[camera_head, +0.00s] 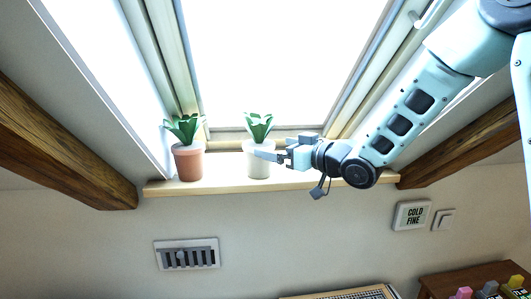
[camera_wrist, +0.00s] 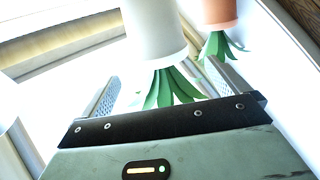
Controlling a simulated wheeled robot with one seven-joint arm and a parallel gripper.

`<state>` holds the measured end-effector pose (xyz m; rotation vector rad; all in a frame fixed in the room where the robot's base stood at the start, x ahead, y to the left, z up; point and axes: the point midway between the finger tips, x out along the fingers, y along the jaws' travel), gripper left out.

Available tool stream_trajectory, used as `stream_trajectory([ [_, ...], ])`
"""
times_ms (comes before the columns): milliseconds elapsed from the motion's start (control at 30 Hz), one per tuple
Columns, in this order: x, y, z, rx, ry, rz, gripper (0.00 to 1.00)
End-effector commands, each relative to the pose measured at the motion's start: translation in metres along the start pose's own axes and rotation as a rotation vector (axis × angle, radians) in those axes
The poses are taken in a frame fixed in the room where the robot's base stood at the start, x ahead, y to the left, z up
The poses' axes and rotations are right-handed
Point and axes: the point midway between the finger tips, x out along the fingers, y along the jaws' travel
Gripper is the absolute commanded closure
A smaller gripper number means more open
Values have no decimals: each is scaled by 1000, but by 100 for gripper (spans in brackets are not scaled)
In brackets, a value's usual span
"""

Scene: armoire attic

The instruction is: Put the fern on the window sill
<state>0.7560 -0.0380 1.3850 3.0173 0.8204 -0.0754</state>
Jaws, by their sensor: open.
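Two potted green plants stand upright on the wooden window sill (camera_head: 225,186). I cannot tell which one is called the fern. The left plant is in a terracotta pot (camera_head: 188,164); the right one is in a white pot (camera_head: 257,167). My gripper (camera_head: 277,155) is open at the right of the white pot, one finger showing in front of it. In the wrist view the picture is turned over: the white pot (camera_wrist: 152,30) and its leaves (camera_wrist: 168,88) lie between and beyond my open fingers. The terracotta pot (camera_wrist: 219,11) is farther right. Contact with the white pot is unclear.
The bright skylight window (camera_head: 275,65) rises behind the sill. Sloping wooden beams (camera_head: 60,145) flank it. Some bare sill lies between the pots.

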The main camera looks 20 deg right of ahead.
Motion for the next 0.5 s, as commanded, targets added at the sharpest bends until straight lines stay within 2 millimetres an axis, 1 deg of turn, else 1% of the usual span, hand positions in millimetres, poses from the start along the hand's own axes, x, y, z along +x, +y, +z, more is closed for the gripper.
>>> stream_trajectory([
  [33,-11,1,2,-3,2,4,0],
  [200,-35,0,1,-2,1,2,0],
  [333,-44,0,0,0,1,1,0],
  [500,-47,0,0,2,1,0,0],
])
